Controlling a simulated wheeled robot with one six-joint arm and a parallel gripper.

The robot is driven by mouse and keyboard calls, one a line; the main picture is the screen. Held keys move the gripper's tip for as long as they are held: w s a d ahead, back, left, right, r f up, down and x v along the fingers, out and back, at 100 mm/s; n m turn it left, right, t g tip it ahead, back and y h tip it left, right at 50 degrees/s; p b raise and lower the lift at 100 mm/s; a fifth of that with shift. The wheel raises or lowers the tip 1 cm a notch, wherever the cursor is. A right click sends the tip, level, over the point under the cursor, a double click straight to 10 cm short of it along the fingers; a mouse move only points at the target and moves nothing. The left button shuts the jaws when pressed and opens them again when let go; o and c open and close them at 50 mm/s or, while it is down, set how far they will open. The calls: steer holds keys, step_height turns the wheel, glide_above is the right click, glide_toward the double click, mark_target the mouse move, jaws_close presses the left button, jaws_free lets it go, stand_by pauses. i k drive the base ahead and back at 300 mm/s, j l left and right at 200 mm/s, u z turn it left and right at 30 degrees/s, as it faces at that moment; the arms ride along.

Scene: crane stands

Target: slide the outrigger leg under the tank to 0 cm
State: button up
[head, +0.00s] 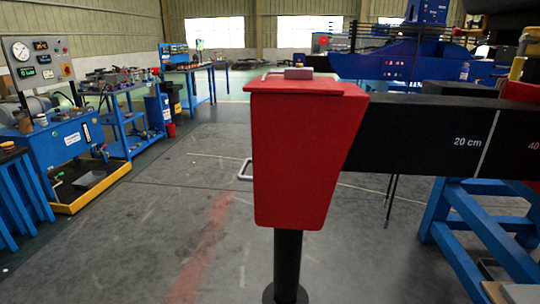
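The outrigger leg stands close in front of me in the head view. It has a red tapered box (300,150) at its end, a black horizontal beam (420,135) running off to the right, and a black upright post (288,262) below the box. A white line marked 20 cm (487,143) crosses the beam, and part of a 40 mark shows at the right edge. A grey handle (245,170) sticks out on the box's left side. I cannot pick out the tank for sure. My gripper is not in view.
A blue trestle (450,215) stands under the beam at the right. A blue test bench (75,145) with a gauge panel and a yellow-edged tray stands at the left. Blue work tables (120,110) stand behind it. The grey floor (190,190) between bench and leg is clear.

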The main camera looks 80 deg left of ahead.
mark_target(307, 129)
steer(key=k+j+u, duration=0.1)
steer(key=u, duration=0.15)
steer(key=k+j+u, duration=0.15)
steer(key=k+u, duration=0.15)
steer(key=u, duration=1.8)
